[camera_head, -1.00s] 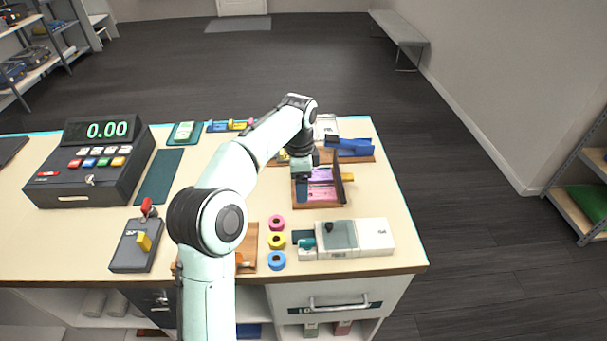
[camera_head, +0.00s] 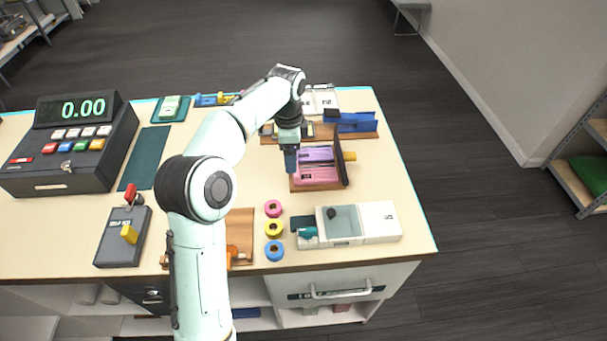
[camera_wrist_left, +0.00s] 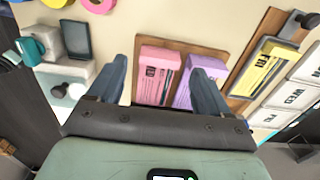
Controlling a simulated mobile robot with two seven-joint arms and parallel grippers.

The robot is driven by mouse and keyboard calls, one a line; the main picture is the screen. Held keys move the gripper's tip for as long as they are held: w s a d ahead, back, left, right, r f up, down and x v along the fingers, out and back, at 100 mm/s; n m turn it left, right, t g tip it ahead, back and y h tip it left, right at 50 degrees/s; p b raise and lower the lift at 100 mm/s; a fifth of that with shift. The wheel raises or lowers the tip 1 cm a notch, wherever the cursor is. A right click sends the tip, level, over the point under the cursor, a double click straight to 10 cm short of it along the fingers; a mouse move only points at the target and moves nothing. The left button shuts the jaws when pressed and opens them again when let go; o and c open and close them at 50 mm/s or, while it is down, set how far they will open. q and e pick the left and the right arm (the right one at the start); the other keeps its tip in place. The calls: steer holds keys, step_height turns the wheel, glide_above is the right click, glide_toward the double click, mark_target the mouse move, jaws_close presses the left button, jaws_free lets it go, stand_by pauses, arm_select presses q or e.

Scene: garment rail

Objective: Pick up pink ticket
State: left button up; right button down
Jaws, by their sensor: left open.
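A pink ticket block (camera_head: 318,177) lies on a brown wooden tray near the right part of the counter, beside a purple ticket block (camera_head: 317,153). My left gripper (camera_head: 291,162) is by the left end of these blocks. In the left wrist view the left gripper (camera_wrist_left: 158,68) is open and empty. The pink block (camera_wrist_left: 157,82) shows between its fingers, and the right finger covers part of the purple block (camera_wrist_left: 206,73). I cannot tell how far the fingertips are above the tray. My right gripper is not in view.
A dark upright plate with a yellow knob (camera_head: 349,156) stands at the tray's right end. A yellow ticket block (camera_wrist_left: 262,70) lies on another board. Pink, yellow and blue rings (camera_head: 274,229) and a white device (camera_head: 360,223) are nearer. A cash register (camera_head: 70,145) stands left.

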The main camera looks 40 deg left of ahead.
mark_target(315, 171)
arm_select(q)
steer(key=shift+w+d+f, duration=0.1)
steer(key=shift+w+f, duration=0.05)
steer(key=shift+f, duration=0.5)
steer(key=f, duration=0.4)
steer(key=shift+w+d+f+b, duration=0.2)
steer(key=shift+f+b, duration=0.05)
steer(key=shift+b, duration=0.15)
steer(key=c, duration=0.8)
